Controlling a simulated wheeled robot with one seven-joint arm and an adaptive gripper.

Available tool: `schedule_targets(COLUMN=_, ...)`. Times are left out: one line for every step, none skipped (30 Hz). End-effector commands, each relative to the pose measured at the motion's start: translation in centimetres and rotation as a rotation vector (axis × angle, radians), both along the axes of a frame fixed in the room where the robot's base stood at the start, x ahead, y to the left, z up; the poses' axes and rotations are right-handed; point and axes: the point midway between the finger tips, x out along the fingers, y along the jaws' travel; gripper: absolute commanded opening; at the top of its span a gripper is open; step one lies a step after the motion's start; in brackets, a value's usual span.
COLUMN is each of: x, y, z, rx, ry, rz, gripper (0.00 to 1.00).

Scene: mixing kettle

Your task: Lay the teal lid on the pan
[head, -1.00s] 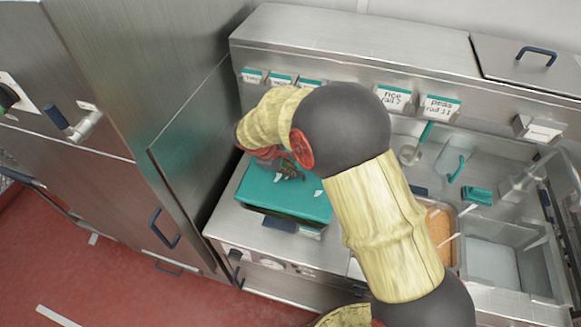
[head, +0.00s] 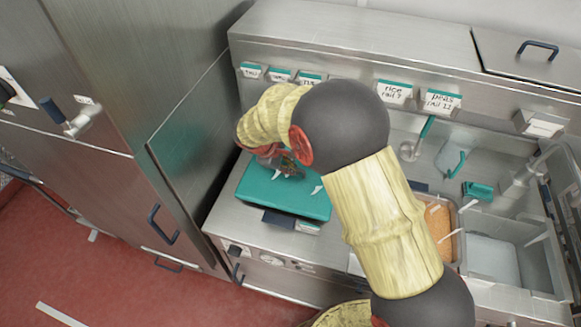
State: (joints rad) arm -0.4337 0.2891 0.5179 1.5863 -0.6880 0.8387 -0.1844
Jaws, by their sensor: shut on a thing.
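The teal lid (head: 275,190) is a flat rectangular slab at the left part of the steel counter. My gripper (head: 285,166) is above its far half and shut on the lid; my arm hides much of the grip. A pan is not clearly visible; whatever lies under the lid is hidden. A dark grey tab (head: 279,219) shows at the lid's near edge.
Steel counter edge (head: 222,214) lies close to the tall steel cabinet (head: 150,100) on the left. On the right are a bin of orange grains (head: 443,222), a bin of pale contents (head: 492,262), teal-handled tools and label cards such as rice (head: 395,92).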

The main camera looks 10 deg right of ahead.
Motion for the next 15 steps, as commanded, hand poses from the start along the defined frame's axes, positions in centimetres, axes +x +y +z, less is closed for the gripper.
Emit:
schedule_targets(x=0.0, y=0.0, z=0.0, rx=0.0, ry=-0.001, rz=0.001, gripper=0.0)
schedule_targets(x=0.0, y=0.0, z=-0.1, rx=0.0, ry=-0.001, rz=0.0, gripper=0.0)
schedule_targets(x=0.0, y=0.0, z=-0.2, rx=0.0, ry=-0.001, rz=0.0, gripper=0.0)
schedule_targets(x=0.0, y=0.0, z=-0.3, rx=0.0, ry=-0.001, rz=0.0, gripper=0.0)
schedule_targets(x=0.0, y=0.0, z=-0.4, rx=0.0, ry=-0.001, rz=0.0, gripper=0.0)
schedule_targets(x=0.0, y=0.0, z=-0.5, rx=0.0, ry=-0.001, rz=0.0, gripper=0.0)
schedule_targets(x=0.0, y=0.0, z=-0.6, rx=0.0, ry=-0.001, rz=0.0, gripper=0.0)
schedule_targets(x=0.0, y=0.0, z=-0.7, rx=0.0, ry=-0.001, rz=0.0, gripper=0.0)
schedule_targets(x=0.0, y=0.0, z=-0.9, rx=0.0, ry=-0.001, rz=0.0, gripper=0.0)
schedule_targets(x=0.0, y=0.0, z=-0.9, rx=0.0, ry=-0.001, rz=0.0, gripper=0.0)
schedule_targets(x=0.0, y=0.0, z=-1.0, rx=0.0, ry=-0.001, rz=0.0, gripper=0.0)
schedule_targets(x=0.0, y=0.0, z=-1.2, rx=0.0, ry=-0.001, rz=0.0, gripper=0.0)
schedule_targets(x=0.0, y=0.0, z=-1.3, rx=0.0, ry=-0.001, rz=0.0, gripper=0.0)
schedule_targets(x=0.0, y=0.0, z=-1.4, rx=0.0, ry=-0.001, rz=0.0, gripper=0.0)
schedule_targets(x=0.0, y=0.0, z=-1.5, rx=0.0, ry=-0.001, rz=0.0, gripper=0.0)
